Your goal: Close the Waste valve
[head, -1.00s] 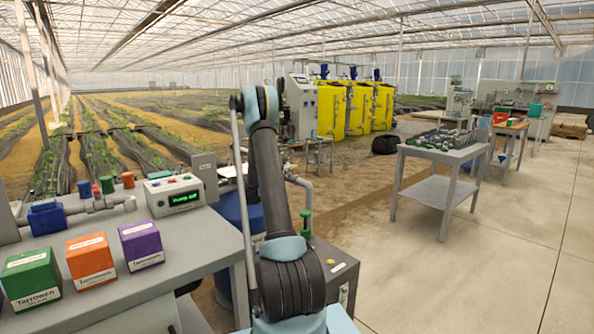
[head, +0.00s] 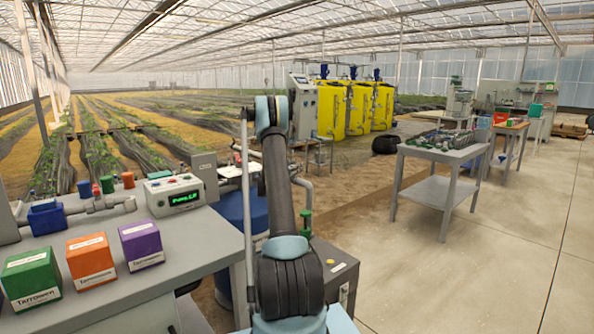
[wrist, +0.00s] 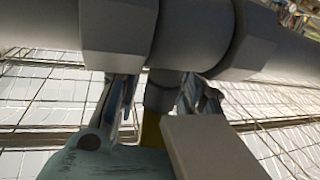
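In the wrist view, my gripper (wrist: 158,100) has its two blurred metal fingers apart, below a thick grey pipe with fittings (wrist: 190,35). A short grey stem (wrist: 160,92) with a yellow part (wrist: 151,132) below it shows between the fingers. I cannot tell whether the fingers touch it. A plain grey block (wrist: 212,148) hides part of the right finger's base. No Waste label is readable, so I cannot tell if this is the Waste valve. In the head view, my gripper is hidden behind my arm.
On the left bench (head: 215,245) stand green (head: 30,274), orange (head: 91,261) and purple (head: 141,245) boxes and a control box (head: 174,195). A blue drum (head: 232,215) and a green-handled fitting (head: 305,222) flank my arm.

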